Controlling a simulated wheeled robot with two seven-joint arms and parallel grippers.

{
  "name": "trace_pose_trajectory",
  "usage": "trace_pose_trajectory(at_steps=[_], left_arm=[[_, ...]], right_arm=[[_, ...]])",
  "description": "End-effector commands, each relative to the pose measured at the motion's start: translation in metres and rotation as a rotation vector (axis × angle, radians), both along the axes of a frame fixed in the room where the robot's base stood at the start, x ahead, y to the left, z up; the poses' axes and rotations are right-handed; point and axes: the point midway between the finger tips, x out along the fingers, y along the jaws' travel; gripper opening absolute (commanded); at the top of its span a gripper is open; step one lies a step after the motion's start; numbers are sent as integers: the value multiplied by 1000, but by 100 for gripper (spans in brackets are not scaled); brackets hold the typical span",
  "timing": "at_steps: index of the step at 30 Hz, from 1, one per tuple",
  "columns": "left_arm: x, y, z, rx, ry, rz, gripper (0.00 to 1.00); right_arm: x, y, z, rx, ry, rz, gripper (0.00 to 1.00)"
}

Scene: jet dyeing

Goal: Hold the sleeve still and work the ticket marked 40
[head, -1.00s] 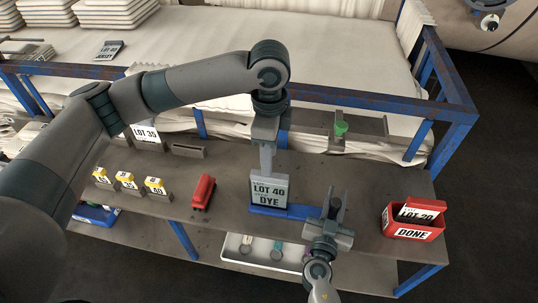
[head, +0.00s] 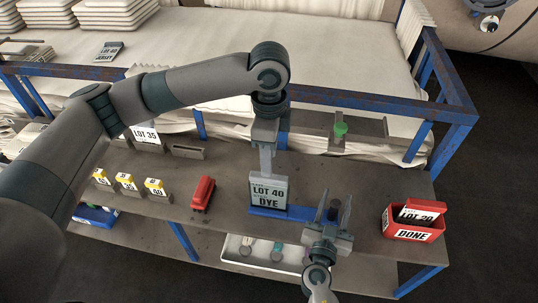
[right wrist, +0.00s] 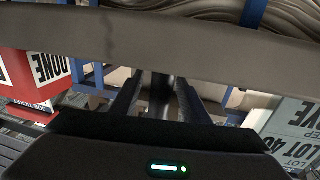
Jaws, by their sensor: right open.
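The grey sleeve (head: 284,194) stands upright on the shelf with a white ticket reading LOT 40 DYE (head: 267,192) on its front. The sleeve shows partly in the right wrist view (right wrist: 292,130) at the right edge. My left gripper (head: 266,174) points down at the sleeve's top edge; one finger hides the other, so its grip cannot be told. My right gripper (head: 335,202) is open, to the right of the sleeve and apart from it. A dark upright post (head: 333,212) shows between its fingers, also in the right wrist view (right wrist: 161,95).
A blue strip (head: 298,212) lies at the sleeve's foot. A red DONE box (head: 411,234) with a LOT 20 ticket is at right. A red stapler-like object (head: 203,193) and several yellow-topped tags (head: 155,187) are left. A green knob (head: 341,129) is behind; a white tray (head: 262,262) is below.

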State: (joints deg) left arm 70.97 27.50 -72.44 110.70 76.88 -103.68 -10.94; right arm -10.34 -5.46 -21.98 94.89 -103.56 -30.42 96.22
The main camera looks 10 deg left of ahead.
Motion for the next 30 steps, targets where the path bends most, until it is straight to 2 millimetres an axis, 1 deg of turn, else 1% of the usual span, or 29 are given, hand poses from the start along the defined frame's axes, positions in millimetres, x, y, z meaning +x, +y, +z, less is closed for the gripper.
trace_pose_trajectory(at_steps=[5,15,18,21,24,30], left_arm=[[0,0,0,0,0,0,40],[0,0,0,0,0,0,40],[0,0,0,0,0,0,40],[0,0,0,0,0,0,40],[0,0,0,0,0,0,40],[0,0,0,0,0,0,40]], right_arm=[[-24,4,-1,0,2,2,42],[-82,13,-1,0,3,2,42],[-95,15,-1,-1,2,2,42],[-103,16,-1,0,1,1,42],[-108,17,-1,0,2,1,42],[-109,18,0,1,1,1,42]])
